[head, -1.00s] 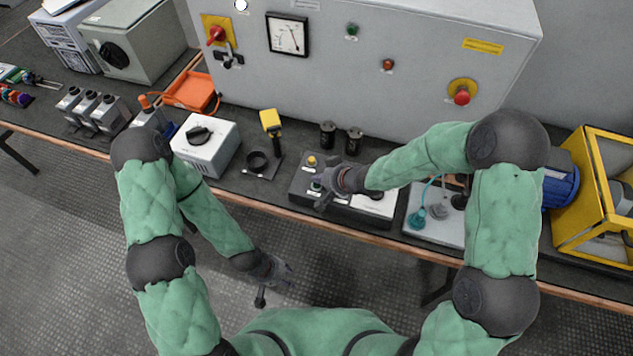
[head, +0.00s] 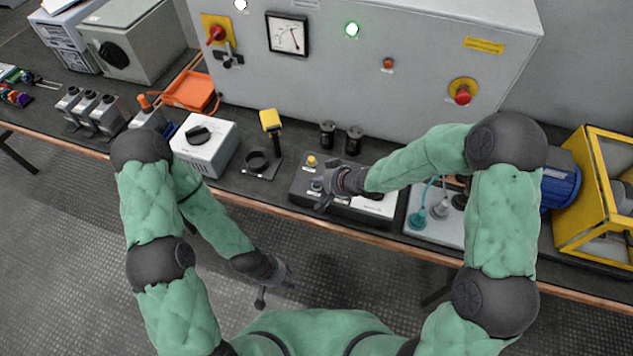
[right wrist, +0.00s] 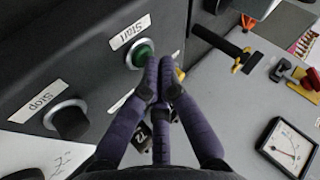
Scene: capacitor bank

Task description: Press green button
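The green button (right wrist: 141,54), labelled "Start", sits on a dark control box (head: 299,187) and shows in the right wrist view. A dark "Stop" button (right wrist: 67,119) is beside it. My right gripper (right wrist: 159,72) is shut and empty, its fingertips together at the edge of the green button; they seem to touch it, but the exact contact is partly hidden. In the head view my right gripper (head: 322,199) covers part of the box. My left gripper (head: 275,286) is low over the floor in front of the table, fingers spread and empty.
A grey cabinet (head: 430,70) behind the table carries a lit green lamp (head: 351,29), a dark red lamp (head: 388,63) and a gauge (head: 287,34). A white knob box (head: 207,150) and a yellow-handled device (head: 270,122) stand left of the control box. A grey plug box (head: 436,228) is right.

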